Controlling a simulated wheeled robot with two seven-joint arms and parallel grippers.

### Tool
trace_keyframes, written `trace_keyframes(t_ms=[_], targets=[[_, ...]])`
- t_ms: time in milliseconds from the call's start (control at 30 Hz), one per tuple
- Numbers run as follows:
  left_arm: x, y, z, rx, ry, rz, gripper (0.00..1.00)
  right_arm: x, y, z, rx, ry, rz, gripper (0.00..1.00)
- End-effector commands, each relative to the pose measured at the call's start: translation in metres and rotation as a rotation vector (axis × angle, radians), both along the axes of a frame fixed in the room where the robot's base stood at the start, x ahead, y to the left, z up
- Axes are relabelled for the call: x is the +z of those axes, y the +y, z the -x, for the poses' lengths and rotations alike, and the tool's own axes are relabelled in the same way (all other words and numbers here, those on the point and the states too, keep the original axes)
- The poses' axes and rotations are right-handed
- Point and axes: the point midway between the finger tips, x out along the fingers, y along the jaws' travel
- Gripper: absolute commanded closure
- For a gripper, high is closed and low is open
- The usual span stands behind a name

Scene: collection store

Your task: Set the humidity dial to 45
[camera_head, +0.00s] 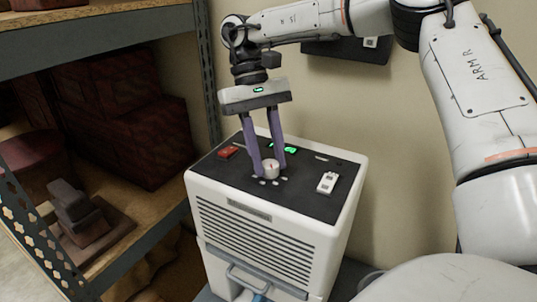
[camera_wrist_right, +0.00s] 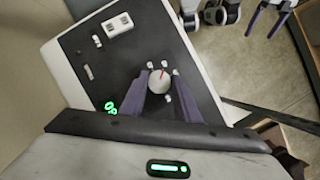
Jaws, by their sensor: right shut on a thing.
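The humidity dial (camera_head: 271,169) is a small, round, pale knob on the dark top panel of a white humidifier unit (camera_head: 265,225). My right gripper (camera_head: 270,173) points down from above, its purple fingers shut on the dial. In the right wrist view the dial (camera_wrist_right: 160,81) sits between the fingertips, with a red pointer mark and pale marks around it. A green display (camera_head: 283,148) is partly hidden behind a finger; its reading is unclear. My left gripper (camera_wrist_right: 259,36) shows at the top right of the wrist view, fingers apart and empty, away from the unit.
The panel also carries a red switch (camera_head: 228,152) and a white switch block (camera_head: 327,183). A metal shelf with dark red boxes (camera_head: 120,125) stands close on the left. A dark wall-mounted box (camera_head: 346,48) hangs behind. The wall is close behind the unit.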

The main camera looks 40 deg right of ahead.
Motion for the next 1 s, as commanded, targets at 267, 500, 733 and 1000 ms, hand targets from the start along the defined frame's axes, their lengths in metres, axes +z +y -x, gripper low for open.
trace_keyframes(t_ms=[267, 500, 733, 1000], targets=[[-0.0003, 0.0008, 0.0005, 0.001, 0.002, 0.000, 0.08, 0.0002, -0.0001, -0.0009, 0.048, -0.004, 0.002, 0.94], [-0.0006, 0.0011, 0.0005, 0.002, 0.002, -0.001, 0.08, 0.0001, -0.0001, -0.0009, 0.051, -0.003, 0.003, 0.94], [-0.0009, 0.0013, 0.0006, 0.002, 0.003, -0.001, 0.08, 0.0001, -0.0001, -0.0008, 0.050, -0.004, 0.003, 0.56], [-0.0009, 0.0012, 0.0007, 0.002, 0.003, -0.001, 0.08, 0.0001, 0.0002, -0.0004, 0.049, -0.002, 0.002, 0.52]])
